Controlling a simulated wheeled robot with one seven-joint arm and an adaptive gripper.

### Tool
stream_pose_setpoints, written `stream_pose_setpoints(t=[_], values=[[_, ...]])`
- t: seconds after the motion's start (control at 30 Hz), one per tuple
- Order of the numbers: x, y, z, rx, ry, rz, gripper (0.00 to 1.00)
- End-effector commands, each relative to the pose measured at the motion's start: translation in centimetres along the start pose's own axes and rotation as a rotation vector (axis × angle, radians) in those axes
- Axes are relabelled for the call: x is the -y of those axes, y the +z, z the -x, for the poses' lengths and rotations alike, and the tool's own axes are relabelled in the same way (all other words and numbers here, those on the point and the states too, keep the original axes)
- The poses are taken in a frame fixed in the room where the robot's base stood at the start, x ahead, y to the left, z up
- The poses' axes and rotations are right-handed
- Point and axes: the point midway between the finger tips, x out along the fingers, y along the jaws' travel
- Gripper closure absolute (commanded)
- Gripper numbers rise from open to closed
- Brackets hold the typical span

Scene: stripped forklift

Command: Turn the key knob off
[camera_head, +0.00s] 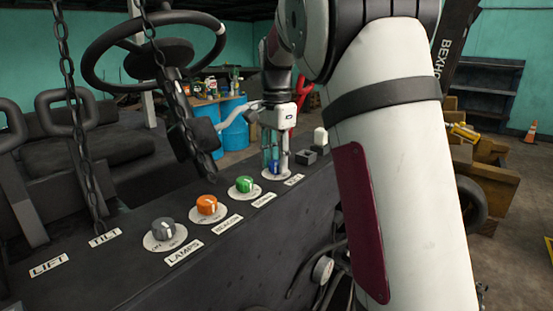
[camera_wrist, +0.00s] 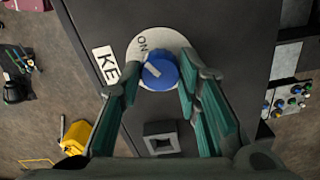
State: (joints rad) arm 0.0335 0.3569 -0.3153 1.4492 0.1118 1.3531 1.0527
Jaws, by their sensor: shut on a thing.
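The blue key knob (camera_wrist: 161,72) sits on a round white plate (camera_wrist: 178,42) beside a label reading "KE", partly covered by a finger. Its white mark points up and left, toward the word ON on the plate. My gripper (camera_wrist: 160,66) is around the knob with a green-padded finger on each side, shut on it. In the head view my gripper (camera_head: 274,148) points down over the blue knob (camera_head: 275,169) at the far end of the dark panel. The plate's lower part is hidden by the knob and fingers.
Green (camera_head: 245,185), orange (camera_head: 207,205) and grey (camera_head: 163,230) knobs line the panel (camera_head: 125,262) nearer the camera. A square black switch (camera_head: 306,157) sits just right of the key knob. A chain (camera_head: 190,120) and steering wheel (camera_head: 150,50) are to the left.

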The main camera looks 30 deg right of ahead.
Motion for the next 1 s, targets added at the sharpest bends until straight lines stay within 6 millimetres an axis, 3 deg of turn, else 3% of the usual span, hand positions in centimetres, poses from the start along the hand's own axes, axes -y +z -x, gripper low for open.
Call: stream_pose_setpoints(t=[0.27,1.0], values=[[0.02,-0.05,0.01,-0.001,0.001,0.164,0.97],[0.09,-0.05,0.07,-0.002,0.000,0.821,0.97]])
